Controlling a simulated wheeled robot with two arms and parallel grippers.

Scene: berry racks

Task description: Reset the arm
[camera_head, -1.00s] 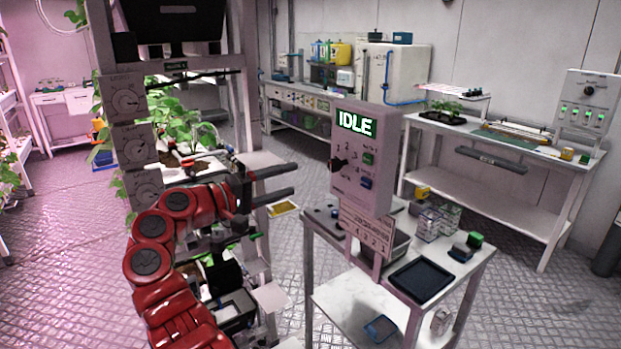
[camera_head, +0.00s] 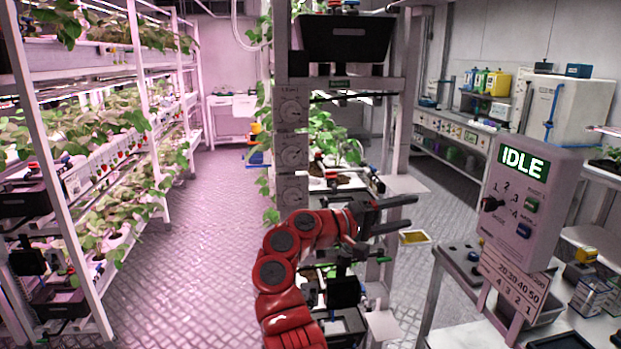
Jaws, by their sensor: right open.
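My right arm (camera_head: 289,262), red with dark joint caps, comes up from the bottom middle of the head view and bends to the right. Its gripper (camera_head: 412,215) has two dark fingers pointing right, spread apart with nothing between them. It is in front of the grey rack column with dials and plants, and left of the control box. My left gripper does not show.
A control box (camera_head: 526,205) reading IDLE stands on a cart (camera_head: 447,262) at the right. White berry racks (camera_head: 140,95) with plants line the left. A yellow tray (camera_head: 414,237) shows beyond the gripper. The floor (camera_head: 190,235) between left racks and arm is clear.

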